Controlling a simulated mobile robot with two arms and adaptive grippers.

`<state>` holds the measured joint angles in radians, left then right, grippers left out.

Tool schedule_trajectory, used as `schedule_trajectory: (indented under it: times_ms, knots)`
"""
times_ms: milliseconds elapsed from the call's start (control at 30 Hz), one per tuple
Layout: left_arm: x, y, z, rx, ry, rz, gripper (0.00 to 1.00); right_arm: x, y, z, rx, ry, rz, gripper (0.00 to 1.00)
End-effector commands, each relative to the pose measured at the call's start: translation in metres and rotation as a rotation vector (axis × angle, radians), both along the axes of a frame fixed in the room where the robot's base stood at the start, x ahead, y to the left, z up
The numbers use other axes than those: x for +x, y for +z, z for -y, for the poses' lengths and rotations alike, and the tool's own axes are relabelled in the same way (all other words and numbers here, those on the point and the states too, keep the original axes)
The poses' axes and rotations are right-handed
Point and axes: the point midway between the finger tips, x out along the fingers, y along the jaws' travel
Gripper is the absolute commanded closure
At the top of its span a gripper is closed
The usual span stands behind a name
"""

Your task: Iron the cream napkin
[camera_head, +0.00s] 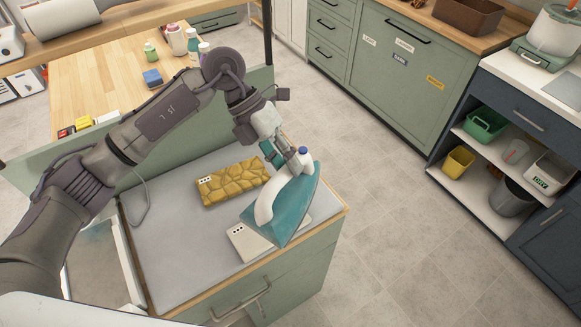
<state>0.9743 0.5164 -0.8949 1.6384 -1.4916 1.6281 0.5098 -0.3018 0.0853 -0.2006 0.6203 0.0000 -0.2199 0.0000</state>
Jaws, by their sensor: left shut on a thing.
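My left gripper (293,160) is shut on the upper end of the white handle of a teal iron (297,205). The iron is at the right front of the grey-topped counter, and it looks tilted. A flat cream piece (242,240) with rounded corners and small dark dots lies partly under or behind the iron. I cannot tell for sure that it is the napkin, or whether the iron touches it. My right gripper is not in view.
A yellow patterned flat piece (233,183) with small pale dots lies on the grey top (170,240), left of the iron. A cord (141,205) lies at the left. Behind is a wooden table (110,80) with bottles and a blue sponge (152,78). The floor at right is clear.

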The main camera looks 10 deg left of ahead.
Motion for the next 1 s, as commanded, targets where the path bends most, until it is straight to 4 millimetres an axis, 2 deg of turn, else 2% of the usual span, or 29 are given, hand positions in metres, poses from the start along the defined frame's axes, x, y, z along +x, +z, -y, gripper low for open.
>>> schedule_trajectory:
  times_ms: [33,300,1000]
  knots:
    - [0.002,0.011,-0.001,-0.006,0.001,0.006,1.00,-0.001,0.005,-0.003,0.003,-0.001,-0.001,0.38]
    - [0.005,0.030,-0.008,-0.006,0.003,0.005,1.00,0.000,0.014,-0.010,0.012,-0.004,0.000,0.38]
    - [0.006,0.028,-0.012,-0.007,0.040,0.006,1.00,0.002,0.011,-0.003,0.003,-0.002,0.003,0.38]
